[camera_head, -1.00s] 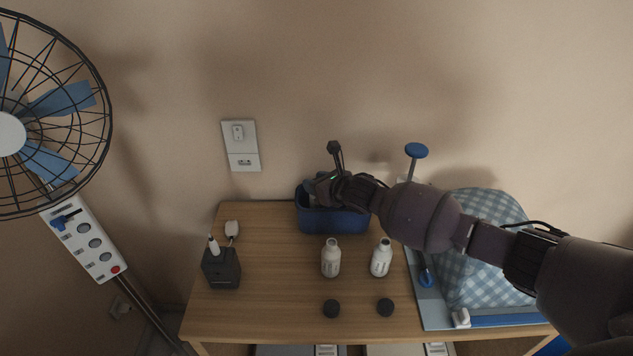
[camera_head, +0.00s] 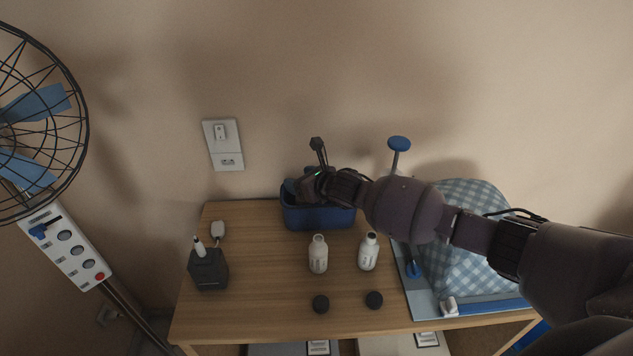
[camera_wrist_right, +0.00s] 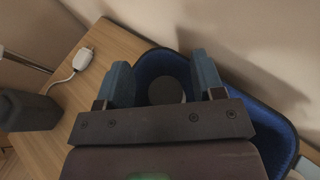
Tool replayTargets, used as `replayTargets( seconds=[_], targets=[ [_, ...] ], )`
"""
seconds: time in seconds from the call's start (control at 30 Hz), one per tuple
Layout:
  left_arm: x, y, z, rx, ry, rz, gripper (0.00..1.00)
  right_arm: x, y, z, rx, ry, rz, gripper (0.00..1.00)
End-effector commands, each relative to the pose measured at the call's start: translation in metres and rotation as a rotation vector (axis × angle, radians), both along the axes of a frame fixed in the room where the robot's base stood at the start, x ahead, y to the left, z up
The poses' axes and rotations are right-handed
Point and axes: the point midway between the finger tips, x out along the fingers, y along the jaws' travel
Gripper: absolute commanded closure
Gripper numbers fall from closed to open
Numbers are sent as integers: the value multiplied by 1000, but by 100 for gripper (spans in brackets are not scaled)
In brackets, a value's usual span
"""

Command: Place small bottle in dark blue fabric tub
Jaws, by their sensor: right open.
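The dark blue fabric tub (camera_head: 318,217) stands at the back of the wooden table against the wall; its blue inside also shows in the right wrist view (camera_wrist_right: 262,100). My right gripper (camera_head: 300,187) is over the tub's left part, pointing down. In the right wrist view the gripper (camera_wrist_right: 163,75) is open, its two blue-grey fingers apart. A dark grey round-topped object (camera_wrist_right: 166,91) sits inside the tub between the fingers; it may be a small bottle, but its lower part is hidden. Two white uncapped bottles (camera_head: 318,254) (camera_head: 369,251) stand upright before the tub. My left gripper is out of view.
Two black caps (camera_head: 320,304) (camera_head: 374,300) lie near the table's front. A dark box (camera_head: 208,270) with a white plug (camera_head: 218,231) stands at left. A checked cloth bundle (camera_head: 465,255) rests at right on a blue-grey board. A fan (camera_head: 40,120) is far left.

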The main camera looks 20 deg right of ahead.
Motion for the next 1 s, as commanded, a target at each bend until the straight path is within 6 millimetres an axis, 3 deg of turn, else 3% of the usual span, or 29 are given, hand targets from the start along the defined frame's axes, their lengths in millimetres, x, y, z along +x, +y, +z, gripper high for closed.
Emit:
replayTargets(
  seconds=[0.03,0.7,1.0],
  targets=[
    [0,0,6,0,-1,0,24,0,1,10,2,-3,1,38],
    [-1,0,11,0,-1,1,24,-86,-41,44,-2,-1,1,38],
    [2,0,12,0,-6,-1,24,-100,-47,51,0,-1,0,38]
  ],
)
